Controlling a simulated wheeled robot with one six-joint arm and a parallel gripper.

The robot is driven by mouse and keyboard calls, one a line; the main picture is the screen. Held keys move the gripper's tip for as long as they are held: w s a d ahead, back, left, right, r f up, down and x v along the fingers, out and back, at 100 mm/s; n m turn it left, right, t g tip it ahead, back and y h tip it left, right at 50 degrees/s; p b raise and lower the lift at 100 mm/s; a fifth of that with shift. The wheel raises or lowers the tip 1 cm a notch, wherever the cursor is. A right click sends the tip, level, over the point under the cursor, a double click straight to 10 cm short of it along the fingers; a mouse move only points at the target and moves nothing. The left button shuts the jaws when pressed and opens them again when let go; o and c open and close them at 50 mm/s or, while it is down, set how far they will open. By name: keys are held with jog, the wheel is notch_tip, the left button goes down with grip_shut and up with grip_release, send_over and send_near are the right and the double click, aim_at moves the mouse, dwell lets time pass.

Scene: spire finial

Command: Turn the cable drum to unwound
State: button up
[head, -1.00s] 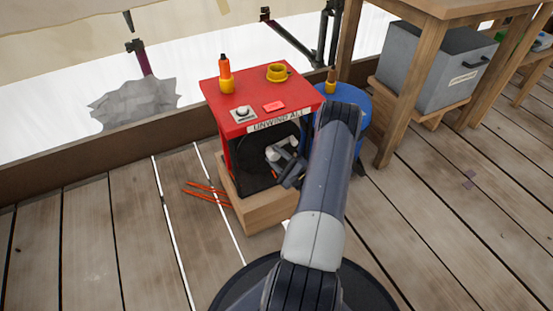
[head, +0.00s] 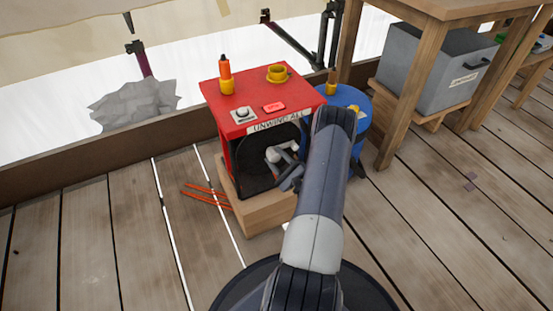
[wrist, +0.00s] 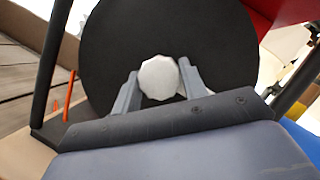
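The cable drum (head: 256,158) is a black disc upright in the open front of a red cabinet (head: 240,95) labelled "UNWIND ALL". In the wrist view the drum (wrist: 105,45) fills the middle, with a pale faceted knob (wrist: 160,78) at its centre. My gripper (wrist: 158,84) has one finger on each side of this knob, and both appear to touch it. In the head view my gripper (head: 279,154) is at the drum's front, partly hidden by my arm. A small red display (head: 274,106) is on the cabinet top; its marks are too small to read.
The cabinet stands on a wooden block (head: 262,213). An orange-and-yellow tool (head: 226,76) and a yellow ring (head: 277,74) are on its top. A blue barrel (head: 360,108) stands close at right. Orange rods (head: 207,194) lie on the floor at left.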

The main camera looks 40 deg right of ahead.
jog(key=o, duration=0.4)
jog(key=shift+o, duration=0.2)
jog(key=p+v, duration=0.2)
jog(key=v, duration=0.8)
jog(key=shift+s, duration=0.4)
jog(key=shift+f, duration=0.1)
jog(key=b+x, duration=0.2)
jog(key=x, duration=0.8)
jog(key=shift+f, duration=0.1)
jog(key=shift+w+r, duration=0.2)
jog(key=shift+w, duration=0.2)
jog(key=shift+s, duration=0.1)
